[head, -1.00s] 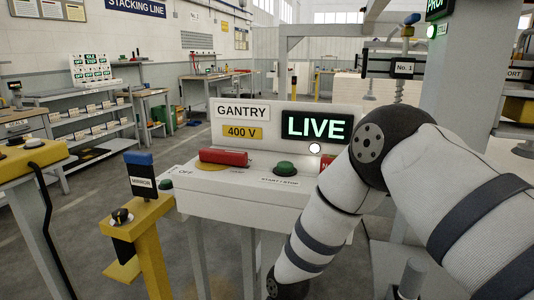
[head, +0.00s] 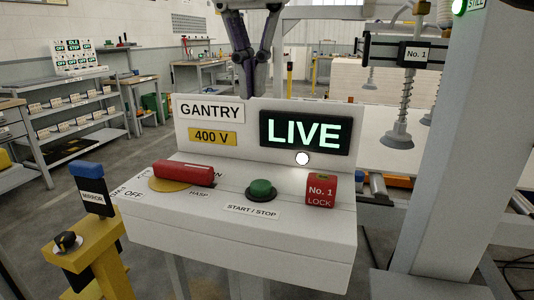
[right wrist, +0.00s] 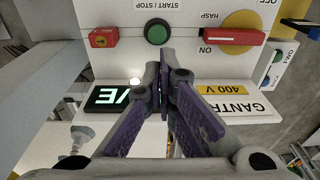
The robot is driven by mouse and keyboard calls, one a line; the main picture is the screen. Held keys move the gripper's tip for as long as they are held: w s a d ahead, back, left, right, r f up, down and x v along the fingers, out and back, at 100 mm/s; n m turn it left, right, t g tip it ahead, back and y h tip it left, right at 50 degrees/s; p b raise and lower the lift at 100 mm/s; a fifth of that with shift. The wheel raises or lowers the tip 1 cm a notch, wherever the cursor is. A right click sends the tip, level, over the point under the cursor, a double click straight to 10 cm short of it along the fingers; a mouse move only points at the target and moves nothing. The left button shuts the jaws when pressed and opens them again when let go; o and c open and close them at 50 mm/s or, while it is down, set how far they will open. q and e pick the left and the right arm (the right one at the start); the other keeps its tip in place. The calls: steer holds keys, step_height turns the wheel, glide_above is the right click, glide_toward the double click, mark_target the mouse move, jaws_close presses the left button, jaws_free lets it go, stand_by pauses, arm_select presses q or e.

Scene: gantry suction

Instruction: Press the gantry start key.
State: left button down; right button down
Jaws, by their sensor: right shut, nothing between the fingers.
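The start key is a round green button (head: 261,187) marked START / STOP on the white gantry console (head: 235,230). It also shows in the right wrist view (right wrist: 157,32), uncovered, beyond my fingertips. My right gripper (head: 248,88) hangs at the top of the head view, at the upper edge of the console's sign board, which seems to hide its tips. In the right wrist view my right gripper (right wrist: 163,75) is shut and empty, pointing toward the button but apart from it. The display (head: 304,132) reads LIVE in green. My left gripper is not in view.
A red handle (head: 184,173) lies left of the button, and a red No. 1 lock block (head: 321,190) stands right of it. A yellow mirror post (head: 90,258) stands front left. A grey column (head: 445,170) and a suction cup (head: 397,135) are at right.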

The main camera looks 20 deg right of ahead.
glide_toward(257, 184)
steer(key=f, duration=0.7)
steer(key=shift+w+d+b, duration=0.15)
steer(key=shift+w+b, duration=0.1)
steer(key=shift+b, duration=0.15)
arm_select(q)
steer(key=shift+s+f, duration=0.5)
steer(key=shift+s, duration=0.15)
arm_select(e)
steer(key=shift+w, duration=0.1)
